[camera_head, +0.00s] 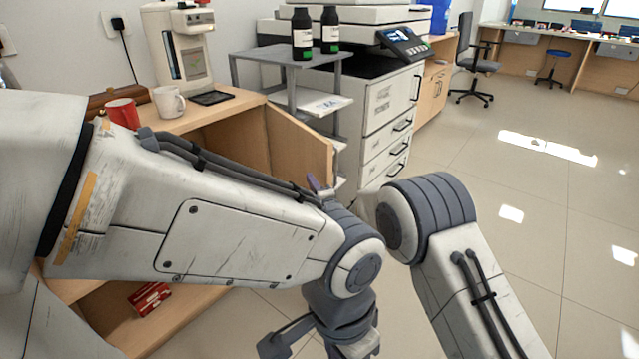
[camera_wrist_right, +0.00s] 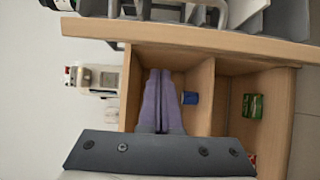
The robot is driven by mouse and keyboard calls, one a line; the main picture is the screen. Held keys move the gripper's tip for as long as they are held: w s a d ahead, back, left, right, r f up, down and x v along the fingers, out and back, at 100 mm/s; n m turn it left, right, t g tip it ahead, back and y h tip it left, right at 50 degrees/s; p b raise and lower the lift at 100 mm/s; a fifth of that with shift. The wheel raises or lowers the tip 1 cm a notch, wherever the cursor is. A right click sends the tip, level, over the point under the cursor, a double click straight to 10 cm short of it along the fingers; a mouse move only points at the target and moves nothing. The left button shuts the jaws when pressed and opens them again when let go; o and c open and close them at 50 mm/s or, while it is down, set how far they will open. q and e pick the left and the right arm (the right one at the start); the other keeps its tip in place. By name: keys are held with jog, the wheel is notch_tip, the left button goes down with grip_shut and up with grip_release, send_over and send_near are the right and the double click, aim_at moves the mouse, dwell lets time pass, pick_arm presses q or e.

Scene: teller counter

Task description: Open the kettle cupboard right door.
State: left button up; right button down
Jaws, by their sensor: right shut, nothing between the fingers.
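The kettle cupboard (camera_head: 228,103) is the wooden unit at the left. Its right door (camera_head: 300,148) stands swung open at the cupboard's right side, and its edge crosses the top of the right wrist view (camera_wrist_right: 190,40). My left gripper (camera_head: 285,338) hangs low at the bottom edge, partly cut off. My left arm hides much of the cupboard front.
A coffee machine (camera_head: 180,50), a red mug (camera_head: 122,113) and a white mug (camera_head: 168,102) stand on top. Inside are a blue cup (camera_wrist_right: 190,98) and a green box (camera_wrist_right: 252,105). A grey shelf rack (camera_head: 290,62) stands close behind the door. Floor at right is clear.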

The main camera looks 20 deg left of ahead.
pick_arm(q)
jog(key=shift+f, duration=0.3)
pick_arm(e)
jog(key=shift+w+d, duration=0.7)
jog(key=shift+w, duration=0.15)
